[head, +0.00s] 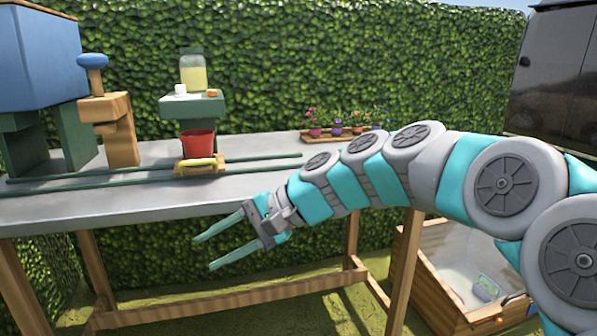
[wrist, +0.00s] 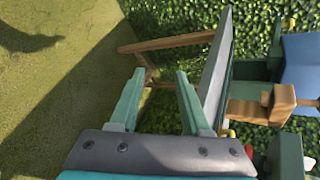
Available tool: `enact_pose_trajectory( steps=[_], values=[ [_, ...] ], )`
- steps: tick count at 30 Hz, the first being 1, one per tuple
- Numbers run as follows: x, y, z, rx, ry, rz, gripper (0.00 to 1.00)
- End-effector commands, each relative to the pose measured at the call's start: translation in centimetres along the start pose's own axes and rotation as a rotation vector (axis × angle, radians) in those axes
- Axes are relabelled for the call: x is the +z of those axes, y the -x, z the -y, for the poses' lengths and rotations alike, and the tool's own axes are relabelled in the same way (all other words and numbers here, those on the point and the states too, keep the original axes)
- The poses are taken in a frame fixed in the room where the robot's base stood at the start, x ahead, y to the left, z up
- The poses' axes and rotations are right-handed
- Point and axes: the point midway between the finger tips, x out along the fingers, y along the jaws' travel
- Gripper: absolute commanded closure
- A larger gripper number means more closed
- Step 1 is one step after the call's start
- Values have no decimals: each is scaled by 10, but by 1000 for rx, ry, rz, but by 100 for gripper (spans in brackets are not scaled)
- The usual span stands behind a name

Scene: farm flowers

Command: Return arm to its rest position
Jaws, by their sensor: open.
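My gripper (head: 220,247) hangs at the end of my outstretched arm, in front of the grey table and below its top in the head view. Its two green fingers point left and are apart, with nothing between them. In the wrist view my gripper (wrist: 160,92) is also open and empty, with grass to its left and the table's edge close to its right finger.
The grey table (head: 120,208) bears a red pot (head: 198,145) on a wooden carriage, a jar (head: 193,73) on a green stand, and a tray of potted flowers (head: 337,125) at the back. A wooden crate (head: 425,285) stands on the grass at right. A hedge closes the back.

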Motion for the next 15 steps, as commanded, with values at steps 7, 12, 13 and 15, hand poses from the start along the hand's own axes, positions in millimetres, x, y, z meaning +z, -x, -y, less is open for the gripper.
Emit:
enact_pose_trajectory(
  steps=[7,12,13,15],
  values=[
    [36,15,-126,332,152,-74,53],
    [61,50,-237,617,232,-104,53],
    [65,58,-256,665,240,-105,53],
    [77,76,-295,767,254,-104,53]
  ],
)
